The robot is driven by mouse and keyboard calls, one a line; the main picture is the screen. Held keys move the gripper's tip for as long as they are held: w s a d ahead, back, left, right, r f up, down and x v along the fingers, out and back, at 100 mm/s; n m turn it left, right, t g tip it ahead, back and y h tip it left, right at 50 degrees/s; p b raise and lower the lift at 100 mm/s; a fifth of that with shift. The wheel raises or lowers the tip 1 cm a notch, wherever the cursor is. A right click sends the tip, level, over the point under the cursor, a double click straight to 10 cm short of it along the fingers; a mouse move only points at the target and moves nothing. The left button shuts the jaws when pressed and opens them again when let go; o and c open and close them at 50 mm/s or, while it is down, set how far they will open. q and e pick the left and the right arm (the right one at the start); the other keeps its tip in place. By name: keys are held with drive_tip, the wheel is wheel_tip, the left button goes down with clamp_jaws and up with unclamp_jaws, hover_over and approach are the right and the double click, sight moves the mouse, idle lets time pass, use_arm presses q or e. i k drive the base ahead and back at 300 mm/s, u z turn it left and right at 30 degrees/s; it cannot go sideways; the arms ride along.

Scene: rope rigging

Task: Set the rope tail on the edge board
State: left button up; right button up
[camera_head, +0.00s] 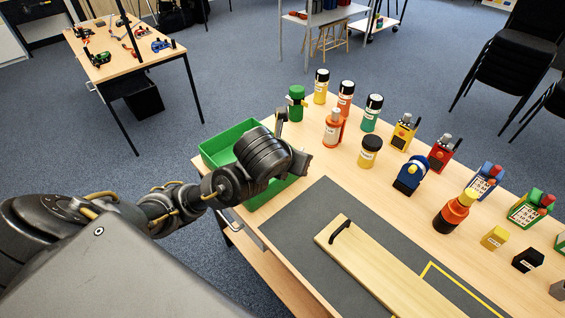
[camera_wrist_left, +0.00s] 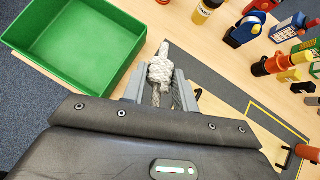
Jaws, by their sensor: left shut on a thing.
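The white rope tail (camera_wrist_left: 160,72) shows in the left wrist view as a knotted, braided piece between the fingers of my left gripper (camera_wrist_left: 160,84). Its thin end sticks out past the fingertips. My left gripper is shut on it and appears above the table near the green tray. In the head view my left wrist hides the rope and the fingers. A pale wooden board (camera_head: 385,268) with a black handle lies on a dark grey mat, to the right of my left arm; it seems to be the edge board. My right gripper is not in view.
A green tray (camera_head: 215,150) stands at the table's left end, beside my left wrist. Bottles, jars and small coloured devices, such as a blue one (camera_head: 411,175), line the table's far side. The grey mat (camera_head: 322,208) has clear room left of the board.

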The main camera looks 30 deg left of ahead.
sight(373, 263)
drive_tip(key=z, duration=2.9)
drive_tip(key=k, duration=1.35)
drive_tip(key=u, duration=1.2)
